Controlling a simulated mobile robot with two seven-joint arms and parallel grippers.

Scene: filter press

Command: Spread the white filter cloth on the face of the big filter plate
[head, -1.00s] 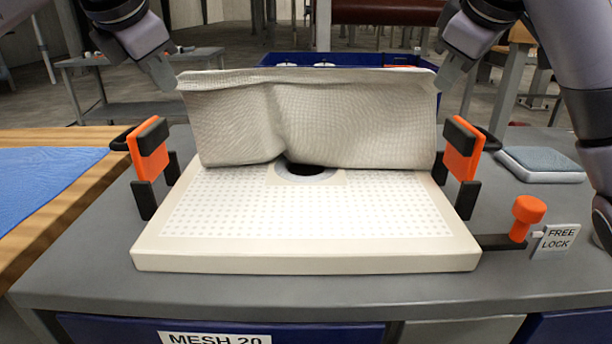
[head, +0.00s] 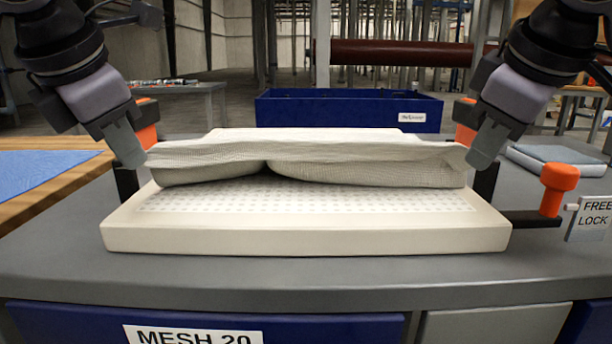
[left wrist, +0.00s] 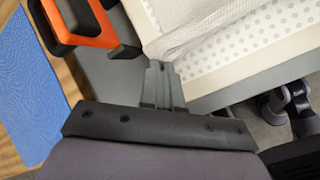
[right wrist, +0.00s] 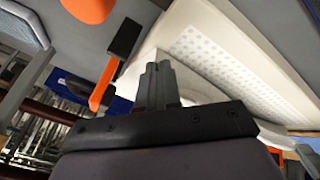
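The white filter cloth (head: 310,152) is stretched between my two grippers, low over the big filter plate (head: 300,236). Its front edge hangs across the plate, bulging in two soft folds with a dark gap beneath. The plate's dotted front face is bare; its centre hole is hidden. My left gripper (head: 128,150) is shut on the cloth's left corner, and it also shows in the left wrist view (left wrist: 160,75) with cloth (left wrist: 185,28) at its tips. My right gripper (head: 484,146) is shut at the right corner; its closed fingers show in the right wrist view (right wrist: 158,75).
Orange-and-black clamps (head: 146,122) stand at the plate's sides. An orange knob (head: 558,177) with a FREE/LOCK label (head: 590,216) is at the right. A blue bin (head: 350,108) stands behind. A blue cloth (head: 35,172) lies on wood at the left, and a grey pad (head: 556,160) at the right.

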